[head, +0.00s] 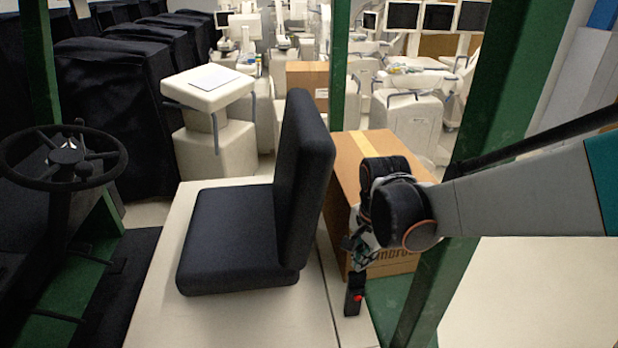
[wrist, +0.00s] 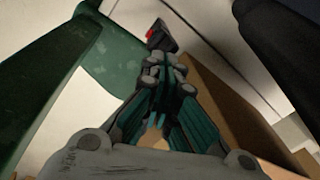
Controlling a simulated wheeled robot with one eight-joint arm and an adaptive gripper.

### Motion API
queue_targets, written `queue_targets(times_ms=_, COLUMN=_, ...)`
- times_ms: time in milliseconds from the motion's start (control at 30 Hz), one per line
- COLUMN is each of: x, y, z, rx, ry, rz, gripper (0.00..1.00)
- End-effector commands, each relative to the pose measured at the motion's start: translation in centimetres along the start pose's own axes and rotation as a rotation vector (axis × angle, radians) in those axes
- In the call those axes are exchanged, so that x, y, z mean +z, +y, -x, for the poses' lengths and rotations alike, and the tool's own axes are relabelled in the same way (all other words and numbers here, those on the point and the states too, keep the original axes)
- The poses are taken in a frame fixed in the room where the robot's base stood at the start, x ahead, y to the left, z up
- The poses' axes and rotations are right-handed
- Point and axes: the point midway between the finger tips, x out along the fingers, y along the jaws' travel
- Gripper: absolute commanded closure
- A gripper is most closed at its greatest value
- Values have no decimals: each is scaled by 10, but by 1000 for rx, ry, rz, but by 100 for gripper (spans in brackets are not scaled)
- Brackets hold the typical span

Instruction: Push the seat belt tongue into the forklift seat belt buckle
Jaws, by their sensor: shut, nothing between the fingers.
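The seat belt buckle (head: 354,301) is a small black upright block with a red button, beside the black forklift seat (head: 240,235) on its pale base. It also shows in the wrist view (wrist: 161,38), just beyond the fingertips. My gripper (head: 357,270) reaches down right above the buckle; in the wrist view its fingers (wrist: 165,68) are closed together with nothing seen between them. Whether the fingertips touch the buckle I cannot tell. I cannot make out the seat belt tongue in either view; it may be hidden by the fingers or inside the buckle.
A green post (head: 425,290) stands close to the right of my gripper. A cardboard box (head: 345,180) stands behind it. The seat back rises to the left, and a steering wheel (head: 65,158) is at far left. Covered carts (head: 120,100) and pale equipment fill the background.

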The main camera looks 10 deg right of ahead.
Motion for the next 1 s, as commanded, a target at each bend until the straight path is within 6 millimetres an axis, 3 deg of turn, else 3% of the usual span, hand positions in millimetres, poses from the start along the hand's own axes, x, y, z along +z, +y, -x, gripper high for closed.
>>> queue_targets(times_ms=33, x=-3, y=-7, z=10, rx=18, ry=-8, rz=-41, gripper=100)
queue_targets(times_ms=100, x=-6, y=-12, z=11, rx=42, ry=-17, rz=-102, gripper=100)
queue_targets(times_ms=567, x=-10, y=-22, z=4, rx=126, ry=-38, rz=-302, gripper=100)
queue_targets(times_ms=1000, x=-8, y=-17, z=-36, rx=126, ry=-38, rz=-302, gripper=100)
